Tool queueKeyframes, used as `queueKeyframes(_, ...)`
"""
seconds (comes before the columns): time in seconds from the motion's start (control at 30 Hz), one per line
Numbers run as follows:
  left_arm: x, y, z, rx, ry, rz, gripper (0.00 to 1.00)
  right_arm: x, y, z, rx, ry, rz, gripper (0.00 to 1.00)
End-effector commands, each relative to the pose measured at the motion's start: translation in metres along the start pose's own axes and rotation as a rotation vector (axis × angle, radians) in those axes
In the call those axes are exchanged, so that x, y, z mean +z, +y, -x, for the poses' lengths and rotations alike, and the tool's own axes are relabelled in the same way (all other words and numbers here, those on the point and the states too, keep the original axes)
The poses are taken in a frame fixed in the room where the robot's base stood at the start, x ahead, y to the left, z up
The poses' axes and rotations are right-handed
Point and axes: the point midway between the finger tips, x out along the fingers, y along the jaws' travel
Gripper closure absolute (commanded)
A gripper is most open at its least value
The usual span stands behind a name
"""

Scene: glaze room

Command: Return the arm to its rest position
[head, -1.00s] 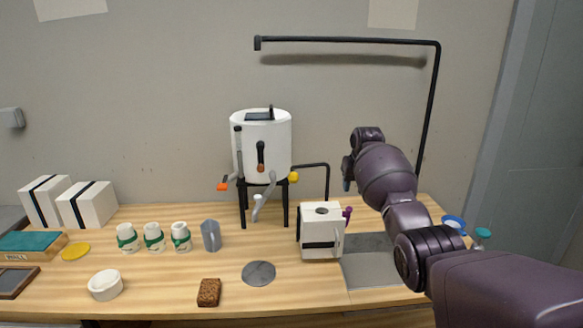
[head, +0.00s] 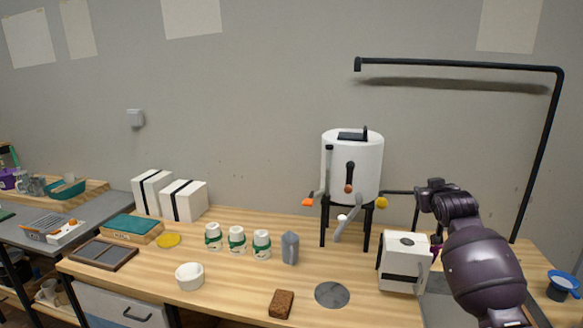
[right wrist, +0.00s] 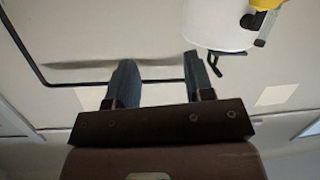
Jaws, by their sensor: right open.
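My right arm comes in from the lower right of the head view. Its gripper (head: 428,190) is raised above the white box with a black band (head: 404,262), to the right of the white tank (head: 352,165). In the right wrist view the two blue-grey fingers (right wrist: 158,85) stand apart with nothing between them. That view looks toward the wall, with the tank (right wrist: 218,25) and the black pipe (right wrist: 65,86) in it. My left gripper is in neither view.
The black overhead pipe (head: 460,65) rises behind my right arm. Several green-banded cups (head: 237,240), a grey pitcher (head: 290,248), a white bowl (head: 189,276), a brown sponge (head: 281,304) and a grey disc (head: 332,295) stand on the wooden table. The table's front middle has bare patches.

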Motion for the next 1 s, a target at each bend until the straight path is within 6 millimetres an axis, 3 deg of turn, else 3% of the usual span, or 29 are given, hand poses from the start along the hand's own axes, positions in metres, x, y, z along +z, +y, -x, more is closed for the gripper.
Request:
queueKeyframes(0.03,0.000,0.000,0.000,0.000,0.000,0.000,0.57,0.020,-0.010,0.009,-0.012,0.024,0.014,0.52)
queueKeyframes(0.27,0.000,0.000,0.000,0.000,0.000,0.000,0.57,0.090,-0.048,0.059,-0.068,0.123,0.055,0.52)
queueKeyframes(0.5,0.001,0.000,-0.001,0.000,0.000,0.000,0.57,0.166,-0.080,0.123,-0.124,0.154,0.055,0.52)
queueKeyframes(0.77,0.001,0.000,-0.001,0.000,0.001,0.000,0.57,0.249,-0.104,0.201,-0.168,0.104,0.024,0.52)
queueKeyframes(1.0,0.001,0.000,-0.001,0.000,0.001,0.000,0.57,0.331,-0.117,0.278,-0.186,-0.038,-0.018,0.52)
